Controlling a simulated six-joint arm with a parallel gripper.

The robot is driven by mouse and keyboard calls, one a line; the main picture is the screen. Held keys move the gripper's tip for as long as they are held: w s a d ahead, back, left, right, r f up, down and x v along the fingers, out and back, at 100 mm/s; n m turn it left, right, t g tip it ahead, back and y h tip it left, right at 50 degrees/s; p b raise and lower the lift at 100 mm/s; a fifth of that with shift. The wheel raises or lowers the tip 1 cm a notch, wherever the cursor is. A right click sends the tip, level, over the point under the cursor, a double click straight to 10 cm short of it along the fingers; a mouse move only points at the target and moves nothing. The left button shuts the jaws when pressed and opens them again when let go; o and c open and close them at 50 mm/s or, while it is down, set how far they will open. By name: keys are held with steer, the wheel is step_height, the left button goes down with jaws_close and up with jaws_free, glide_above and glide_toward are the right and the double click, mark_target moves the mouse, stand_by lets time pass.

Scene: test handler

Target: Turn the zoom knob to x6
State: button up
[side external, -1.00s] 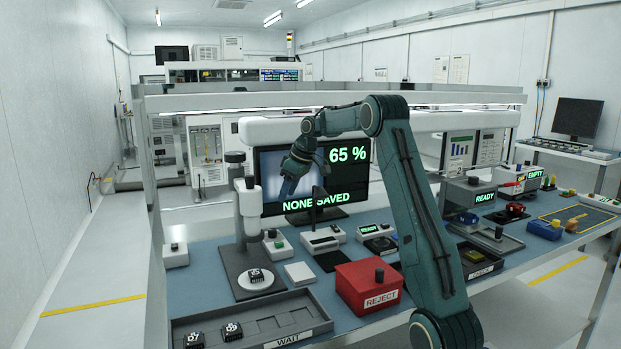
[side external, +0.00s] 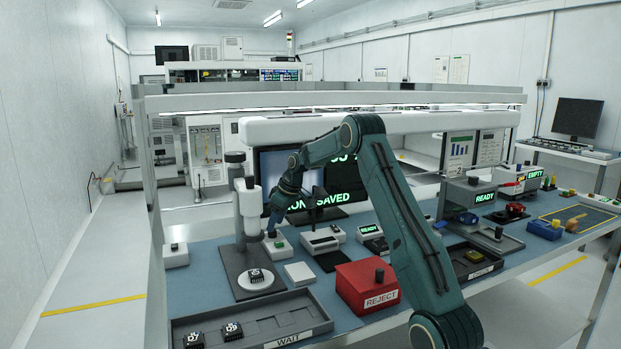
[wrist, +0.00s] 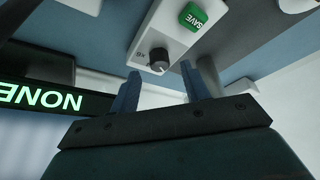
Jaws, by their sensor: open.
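The zoom knob (wrist: 157,66) is a dark round knob on a small white box (wrist: 152,30), which also carries a green SAVE button (wrist: 193,16). In the side view my gripper (side external: 272,230) points down over the white box (side external: 281,250) and hides the knob.
A microscope (side external: 248,215) stands just left of the box. A monitor (side external: 350,178) reading SAVED is behind my arm. A small white device (side external: 318,241) sits to the right, and a red REJECT box (side external: 366,288) is nearer the front.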

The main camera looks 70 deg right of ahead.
steer(key=shift+x, duration=1.4)
steer(key=shift+c, duration=0.5)
steer(key=c, duration=0.9)
